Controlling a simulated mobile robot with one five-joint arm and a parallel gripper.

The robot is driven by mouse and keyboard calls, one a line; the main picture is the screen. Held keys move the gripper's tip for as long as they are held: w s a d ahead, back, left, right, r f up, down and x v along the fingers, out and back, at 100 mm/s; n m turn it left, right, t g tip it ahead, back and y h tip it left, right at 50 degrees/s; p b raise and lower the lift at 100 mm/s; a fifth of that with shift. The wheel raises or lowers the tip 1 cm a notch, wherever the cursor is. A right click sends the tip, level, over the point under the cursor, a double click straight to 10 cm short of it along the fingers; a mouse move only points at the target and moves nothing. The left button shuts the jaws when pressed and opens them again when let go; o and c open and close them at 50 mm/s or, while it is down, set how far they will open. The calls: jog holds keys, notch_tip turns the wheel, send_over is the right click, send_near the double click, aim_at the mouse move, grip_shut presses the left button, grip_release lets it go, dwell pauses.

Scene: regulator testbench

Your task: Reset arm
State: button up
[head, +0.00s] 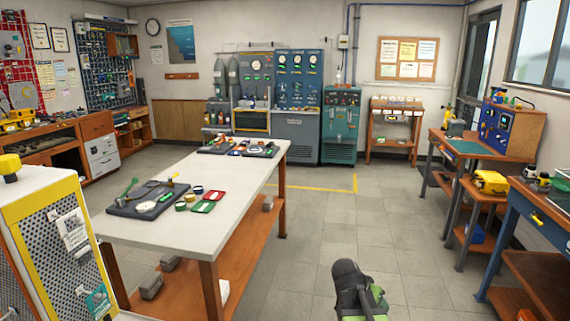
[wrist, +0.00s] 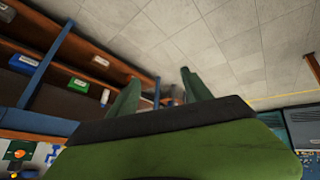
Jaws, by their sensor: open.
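My gripper shows in the wrist view (wrist: 158,90) as two green fingers standing apart above a dark and green body. The gap between the fingers is empty, with floor and distant furniture behind it. In the head view a dark and green part of my arm (head: 358,290) rises at the bottom, right of centre, over the tiled floor. The fingertips cannot be made out there. My arm touches nothing that I can see.
A long white-topped table (head: 240,170) with tool trays stands on the left. A blue workbench (head: 545,225) and a smaller bench (head: 485,150) line the right. A teal cabinet (head: 341,125) stands at the back. The tiled floor (head: 325,220) between is clear.

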jog(key=s+a+f+n+g+y, duration=0.25)
jog(key=s+a+n, duration=0.2)
jog(key=a, duration=0.35)
jog(key=s+a+f+n+g+y, duration=0.1)
jog(key=s+a+f+n+y, duration=0.1)
jog(key=s+a+n+y, duration=0.35)
notch_tip(320, 180, up, 15)
jog(key=a+m+h+p, duration=0.1)
jog(key=p, duration=1.4)
jog(key=shift+a+m+h, duration=0.2)
jog(key=shift+m+h, duration=0.1)
